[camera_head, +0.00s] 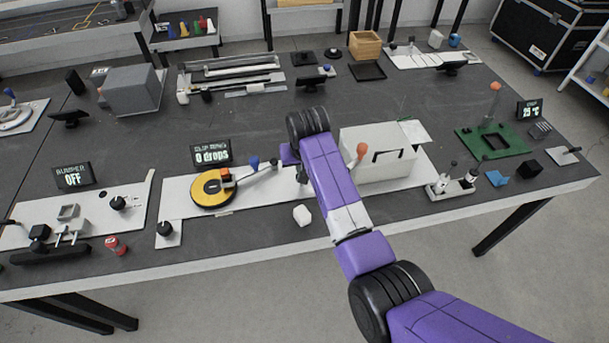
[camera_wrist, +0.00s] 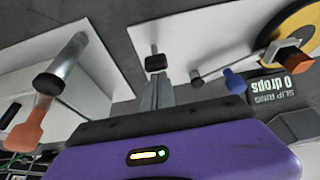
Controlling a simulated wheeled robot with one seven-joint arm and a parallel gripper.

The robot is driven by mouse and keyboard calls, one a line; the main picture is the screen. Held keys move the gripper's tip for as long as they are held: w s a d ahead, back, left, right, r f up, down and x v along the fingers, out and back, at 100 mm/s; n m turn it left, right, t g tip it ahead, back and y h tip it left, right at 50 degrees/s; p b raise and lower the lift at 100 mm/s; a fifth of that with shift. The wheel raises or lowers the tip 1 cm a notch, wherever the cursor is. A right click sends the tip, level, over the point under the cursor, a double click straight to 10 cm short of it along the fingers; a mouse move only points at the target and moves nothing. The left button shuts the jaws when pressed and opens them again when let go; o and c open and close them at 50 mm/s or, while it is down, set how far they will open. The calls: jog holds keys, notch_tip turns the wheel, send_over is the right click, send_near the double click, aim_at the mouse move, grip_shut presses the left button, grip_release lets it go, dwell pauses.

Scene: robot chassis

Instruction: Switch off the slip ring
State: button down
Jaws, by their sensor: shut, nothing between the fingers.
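The slip ring is a yellow ring (camera_head: 212,187) with an orange block, on a long white plate (camera_head: 182,198). Its display (camera_head: 211,152) reads "SLIP RING 0 drops". A blue-tipped lever (camera_head: 254,162) stands right of the ring. The wrist view shows the ring (camera_wrist: 283,28) at top right, the blue tip (camera_wrist: 235,82) and the upside-down display (camera_wrist: 282,91). My gripper (camera_wrist: 157,88) is shut and empty over the plate, left of the blue tip in that view. A small black-capped part (camera_wrist: 156,62) lies just beyond the fingertips; contact is unclear. In the head view my arm largely hides the fingers.
A white box (camera_head: 380,160) with an orange-tipped lever (camera_head: 360,152) stands right of my arm; the orange tip (camera_wrist: 25,130) is left in the wrist view. A white block (camera_head: 302,215) lies in front of the plate. A black knob (camera_head: 165,229) sits front left.

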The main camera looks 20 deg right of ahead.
jog(key=shift+s+a+t, duration=0.1)
jog(key=shift+s+t, duration=0.65)
jog(key=shift+t, duration=0.15)
jog(key=shift+r, duration=0.1)
jog(key=shift+w, duration=0.1)
jog(key=shift+r+p, duration=0.75)
jog(key=shift+p, duration=0.2)
